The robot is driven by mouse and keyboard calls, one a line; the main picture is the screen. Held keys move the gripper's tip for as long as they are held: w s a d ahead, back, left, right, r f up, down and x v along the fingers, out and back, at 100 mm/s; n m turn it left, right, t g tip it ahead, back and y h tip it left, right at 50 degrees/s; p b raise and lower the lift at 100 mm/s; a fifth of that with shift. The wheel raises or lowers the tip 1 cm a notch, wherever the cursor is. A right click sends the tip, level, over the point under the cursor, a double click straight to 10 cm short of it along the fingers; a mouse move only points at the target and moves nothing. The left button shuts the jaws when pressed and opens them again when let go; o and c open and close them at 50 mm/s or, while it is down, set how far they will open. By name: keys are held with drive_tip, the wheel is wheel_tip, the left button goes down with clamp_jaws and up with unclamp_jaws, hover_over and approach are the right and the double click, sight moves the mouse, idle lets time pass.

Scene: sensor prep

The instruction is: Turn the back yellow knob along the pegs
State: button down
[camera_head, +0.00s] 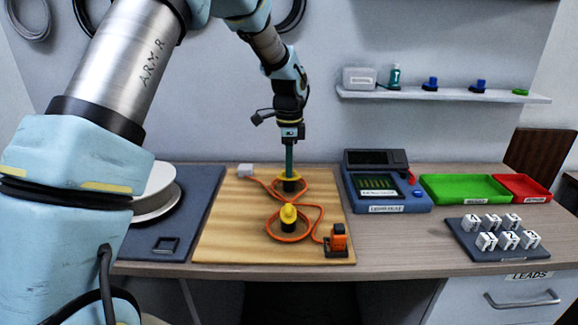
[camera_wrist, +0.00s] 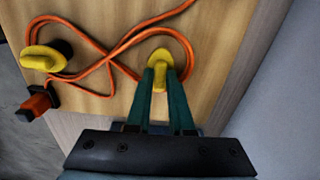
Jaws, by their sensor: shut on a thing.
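The back yellow knob (camera_head: 298,179) sits on a dark round post at the back of the wooden board (camera_head: 222,225). My gripper (camera_head: 289,172) points straight down and is shut on this knob; its fingers hide part of it. In the wrist view the dark green fingers (camera_wrist: 160,78) stand on either side of the knob's raised grip (camera_wrist: 160,84), with its broad yellow rim beyond them. The front yellow knob (camera_head: 288,213) stands free on a black post; it also shows in the wrist view (camera_wrist: 40,60). An orange cable (camera_head: 315,205) loops around both posts in a figure eight.
An orange plug (camera_head: 338,239) stands at the board's front right, and a pale block (camera_head: 245,170) at its back left. A blue tester (camera_head: 386,190), green tray (camera_head: 465,188), red tray (camera_head: 522,187) and dark lead rack (camera_head: 468,241) lie to the right. A spool (camera_head: 155,195) is left.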

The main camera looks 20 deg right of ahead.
drive_tip(key=n, duration=0.8)
drive_tip(key=shift+n, duration=0.4)
drive_tip(key=n, duration=0.4)
drive_tip(key=shift+n, duration=0.3)
drive_tip(key=shift+n+p, duration=0.4)
drive_tip(key=shift+n, duration=1.6)
drive_tip(key=c, duration=0.8)
unclamp_jaws()
